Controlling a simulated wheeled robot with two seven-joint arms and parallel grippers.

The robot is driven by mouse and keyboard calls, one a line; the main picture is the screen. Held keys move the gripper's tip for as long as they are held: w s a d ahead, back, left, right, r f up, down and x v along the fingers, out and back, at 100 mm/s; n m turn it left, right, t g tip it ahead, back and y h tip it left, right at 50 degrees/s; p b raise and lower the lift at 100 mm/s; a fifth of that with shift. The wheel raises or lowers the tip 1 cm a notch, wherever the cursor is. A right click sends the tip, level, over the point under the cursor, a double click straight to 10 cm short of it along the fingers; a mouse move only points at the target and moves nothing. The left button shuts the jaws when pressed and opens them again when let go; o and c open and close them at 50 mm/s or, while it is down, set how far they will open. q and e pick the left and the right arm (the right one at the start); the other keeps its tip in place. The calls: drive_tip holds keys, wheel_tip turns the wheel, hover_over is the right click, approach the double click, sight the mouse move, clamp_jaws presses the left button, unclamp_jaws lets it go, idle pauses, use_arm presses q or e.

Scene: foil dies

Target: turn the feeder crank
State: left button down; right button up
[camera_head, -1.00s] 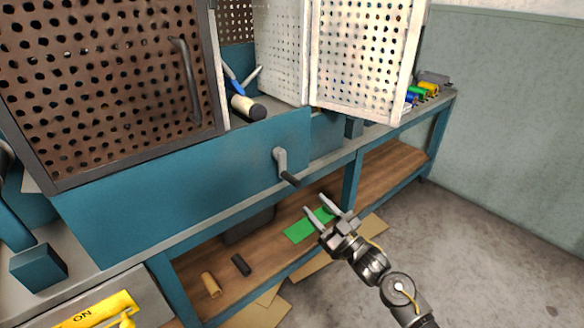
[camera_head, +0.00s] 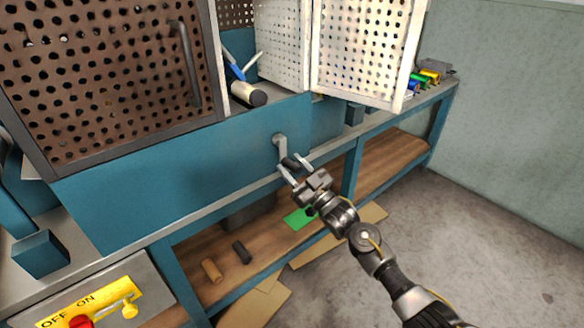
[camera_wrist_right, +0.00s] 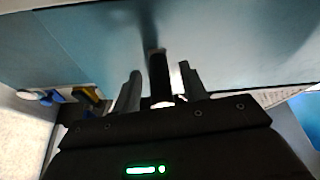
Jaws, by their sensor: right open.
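The feeder crank (camera_head: 279,143) is a grey arm with a dark handle on the front of the blue machine panel. The arm hangs down from its hub and the dark handle (camera_head: 291,162) sticks out towards me. My right gripper (camera_head: 293,169) is open at the handle, with one finger on each side of it. In the right wrist view the black handle (camera_wrist_right: 160,76) stands between the two grey fingers (camera_wrist_right: 158,88), with gaps visible on both sides. My left gripper is not in view.
A yellow ON/OFF switch plate (camera_head: 95,306) is at the lower left. A perforated guard door (camera_head: 110,85) and open white perforated panels (camera_head: 362,50) are above. The bench edge runs below the crank; a wooden shelf (camera_head: 225,262) holds small items.

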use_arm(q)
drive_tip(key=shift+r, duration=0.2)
use_arm(e)
drive_tip(key=shift+w+a+r, duration=0.1)
drive_tip(key=shift+c, duration=0.4)
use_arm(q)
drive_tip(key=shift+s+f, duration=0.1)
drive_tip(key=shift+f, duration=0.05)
use_arm(e)
clamp_jaws()
drive_tip(key=shift+n, duration=0.4)
